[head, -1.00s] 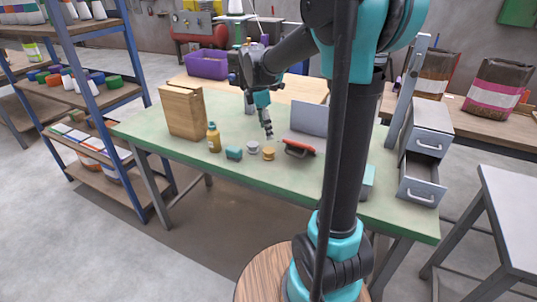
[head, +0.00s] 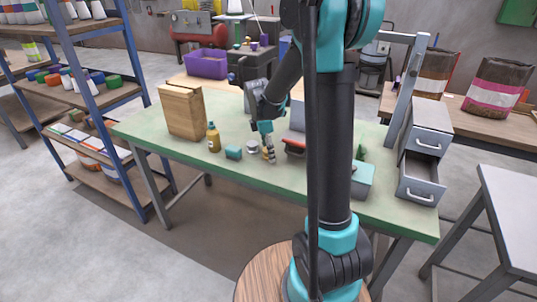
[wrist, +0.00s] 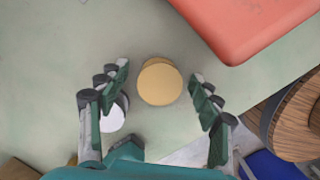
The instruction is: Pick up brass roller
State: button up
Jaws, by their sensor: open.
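The brass roller (wrist: 160,83) is a round, gold-coloured piece on the green bench, seen from above in the wrist view. My gripper (wrist: 162,85) is open, with one finger on each side of the roller and clear space between. Whether the fingertips are at the roller's height I cannot tell.
A silver round piece (head: 252,147) lies close left of the roller, partly behind my left finger in the wrist view. An orange-red object (wrist: 250,22) lies to the right. A teal block (head: 233,152), yellow bottle (head: 213,138) and wooden box (head: 183,112) stand further left.

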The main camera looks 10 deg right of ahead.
jog(key=shift+c, duration=0.4)
jog(key=c, duration=1.3)
jog(key=shift+o, duration=0.2)
jog(key=shift+r, duration=0.15)
